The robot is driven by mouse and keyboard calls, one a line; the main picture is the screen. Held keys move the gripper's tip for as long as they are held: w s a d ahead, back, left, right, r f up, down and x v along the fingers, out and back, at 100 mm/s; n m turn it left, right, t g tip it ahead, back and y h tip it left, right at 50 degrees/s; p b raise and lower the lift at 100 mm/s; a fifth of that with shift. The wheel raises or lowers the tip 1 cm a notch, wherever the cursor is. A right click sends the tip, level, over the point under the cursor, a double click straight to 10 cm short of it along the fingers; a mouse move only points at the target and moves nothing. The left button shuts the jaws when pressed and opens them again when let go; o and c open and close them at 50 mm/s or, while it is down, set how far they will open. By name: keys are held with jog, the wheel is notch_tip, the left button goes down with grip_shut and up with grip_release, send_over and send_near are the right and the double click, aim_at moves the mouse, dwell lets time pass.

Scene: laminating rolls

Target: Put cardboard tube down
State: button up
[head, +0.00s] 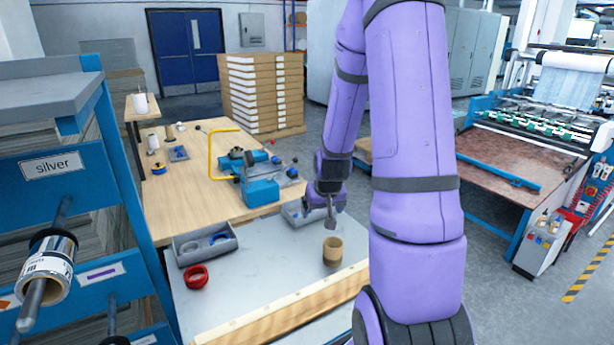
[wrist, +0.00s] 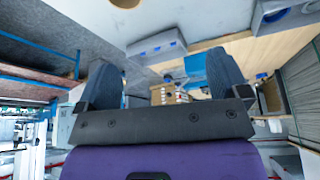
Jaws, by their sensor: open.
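The cardboard tube (head: 333,254), a short tan ring, stands upright on the grey table top (head: 262,275), toward its right side. My gripper (head: 331,219) is just above and behind it in the head view, apart from it as far as I can tell. In the wrist view both dark fingers of my gripper (wrist: 165,85) stand wide apart with nothing between them. A tan piece at the top edge there looks like the tube (wrist: 125,3), mostly cut off.
A red tape roll (head: 196,277) and a grey bin (head: 205,244) lie left on the table. A blue machine (head: 262,191) stands on the wooden bench behind. A blue rack (head: 85,220) holding a silver roll (head: 48,268) is at the left. The table's middle is clear.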

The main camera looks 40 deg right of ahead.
jog(key=a+r+n, duration=0.2)
jog(key=a+r, duration=0.7)
jog(key=r, duration=0.2)
jog(key=s+a+r+n+t+y, duration=0.1)
jog(key=s+a+r+n, duration=0.3)
jog(key=s+a+r, duration=1.1)
jog(key=shift+s+r+y, duration=0.3)
jog(key=shift+s+y, duration=0.3)
jog(key=shift+s, duration=0.65)
